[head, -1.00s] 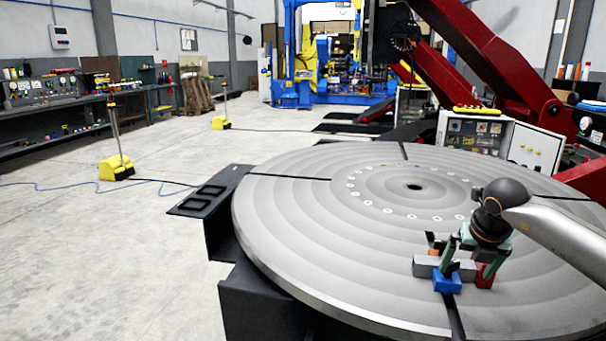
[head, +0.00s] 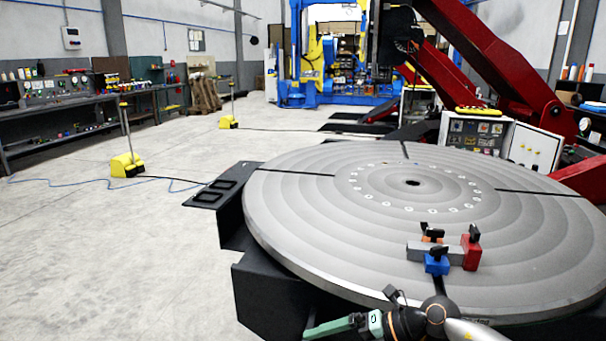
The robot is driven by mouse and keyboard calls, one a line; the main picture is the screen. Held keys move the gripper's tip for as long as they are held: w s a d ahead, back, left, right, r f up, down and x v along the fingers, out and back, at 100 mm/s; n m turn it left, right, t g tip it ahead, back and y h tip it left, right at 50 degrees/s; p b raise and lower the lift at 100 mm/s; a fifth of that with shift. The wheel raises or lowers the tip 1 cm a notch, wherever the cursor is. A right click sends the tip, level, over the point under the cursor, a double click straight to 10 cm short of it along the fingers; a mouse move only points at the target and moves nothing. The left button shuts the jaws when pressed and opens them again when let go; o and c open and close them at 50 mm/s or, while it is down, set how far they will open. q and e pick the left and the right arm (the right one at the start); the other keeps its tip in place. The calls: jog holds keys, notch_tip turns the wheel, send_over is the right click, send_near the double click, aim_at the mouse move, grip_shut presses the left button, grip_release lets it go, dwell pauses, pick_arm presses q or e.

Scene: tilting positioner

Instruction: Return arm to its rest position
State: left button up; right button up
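My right gripper (head: 335,327) is at the bottom edge of the head view, in front of the disc's near rim. A green finger points left; the other finger is not clearly visible, so its opening is unclear. No workpiece shows at the visible finger. The round grey positioner table (head: 310,215) carries a grey bar (head: 416,252) lying flat. A blue clamp (head: 437,266), a red clamp (head: 471,258) and a partly hidden orange clamp (head: 428,240), each with a black top piece, stand around the bar. My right gripper is apart from them. My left gripper is out of view.
Yellow-based posts (head: 126,165) stand on the floor at left, with cables trailing. A black bracket (head: 222,187) juts out from the disc's left side. A control box (head: 533,148) and red machine arms (head: 500,65) stand behind the disc. Open floor lies at left.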

jog(key=s+a+r+m+t+y, duration=0.3)
jog(key=s+a+m+t+y, duration=0.1)
jog(key=a+m+y, duration=0.15)
jog(key=s+d+f+m+t+h+p, duration=0.4)
jog(key=d+f+m+t+h, duration=0.6)
jog(key=m, duration=1)
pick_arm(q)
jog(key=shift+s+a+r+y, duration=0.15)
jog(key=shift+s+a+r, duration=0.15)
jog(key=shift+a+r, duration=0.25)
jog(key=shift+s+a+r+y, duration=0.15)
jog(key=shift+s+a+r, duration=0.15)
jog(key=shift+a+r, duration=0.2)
pick_arm(e)
jog(key=s+d+f+m+g+h, duration=0.2)
jog(key=s+d+f+m+g, duration=0.1)
jog(key=s+f, duration=0.3)
jog(key=s+d+f+m+g+h, duration=0.2)
jog(key=s+d+f+m+g, duration=0.2)
jog(key=s, duration=0.5)
notch_tip(320, 180, down, 2)
jog(key=shift+s+d+f+h, duration=0.1)
jog(key=shift+s+d+h, duration=0.1)
jog(key=shift+h, duration=0.15)
jog(key=shift+a, duration=0.1)
jog(key=shift+c, duration=0.4)
